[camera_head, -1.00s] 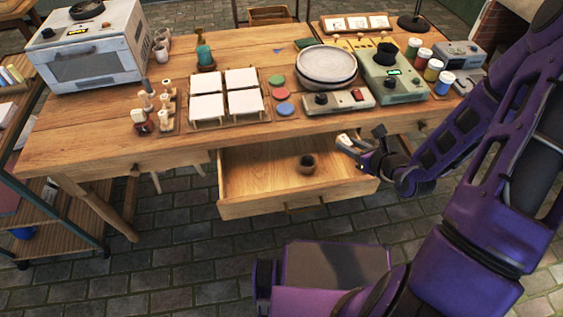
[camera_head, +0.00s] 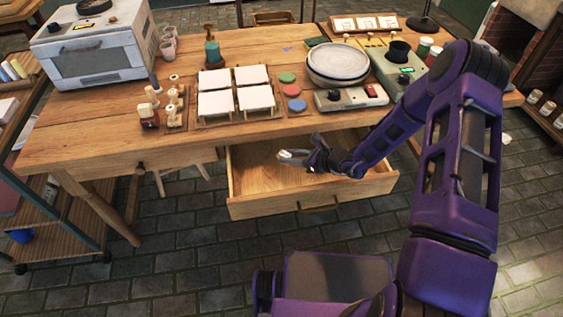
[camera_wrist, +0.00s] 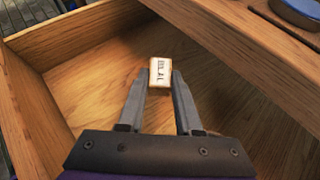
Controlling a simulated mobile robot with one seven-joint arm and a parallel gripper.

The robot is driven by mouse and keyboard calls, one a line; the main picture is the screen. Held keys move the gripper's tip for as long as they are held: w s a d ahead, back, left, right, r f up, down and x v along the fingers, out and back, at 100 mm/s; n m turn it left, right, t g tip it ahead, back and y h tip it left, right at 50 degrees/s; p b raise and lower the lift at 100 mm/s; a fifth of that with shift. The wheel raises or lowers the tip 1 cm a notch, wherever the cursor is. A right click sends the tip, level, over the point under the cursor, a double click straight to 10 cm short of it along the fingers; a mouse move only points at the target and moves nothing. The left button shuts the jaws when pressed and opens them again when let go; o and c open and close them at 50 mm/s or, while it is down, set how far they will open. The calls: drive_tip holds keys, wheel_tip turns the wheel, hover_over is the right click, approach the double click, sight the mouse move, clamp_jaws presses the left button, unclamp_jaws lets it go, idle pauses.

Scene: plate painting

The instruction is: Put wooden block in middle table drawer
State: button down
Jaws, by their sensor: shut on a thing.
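The middle table drawer (camera_head: 245,207) stands pulled out below the tabletop. Its walls and floor also fill most of the wrist view (camera_wrist: 85,36). My gripper (camera_head: 286,156) is over the open drawer, inside its outline. In the wrist view, my fingers (camera_wrist: 160,86) are shut on the wooden block (camera_wrist: 160,70). The block is small, with a pale lettered face and light wood edges. It is held above the drawer floor; the exact height is hard to tell. In the head view the block is too small to make out clearly.
The wooden table (camera_head: 75,135) overhangs the drawer's back part. On it stand white tiles (camera_head: 216,104), a grey bowl (camera_head: 338,62), coloured discs (camera_head: 291,90), a scale (camera_head: 350,97) and an oven (camera_head: 95,55). The drawer floor around my gripper looks free in the wrist view.

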sight(279, 165)
wheel_tip(279, 165, down, 3)
drive_tip(key=shift+f, duration=0.2)
drive_tip(key=a, duration=0.1)
drive_tip(key=w+a, duration=0.2)
drive_tip(key=a, duration=0.1)
drive_tip(key=shift+b, duration=0.3)
drive_tip(key=shift+d+f, duration=0.25)
drive_tip(key=shift+f, duration=0.35)
drive_tip(key=shift+f, duration=0.2)
drive_tip(key=c, duration=0.6)
unclamp_jaws()
drive_tip(key=shift+r, duration=0.1)
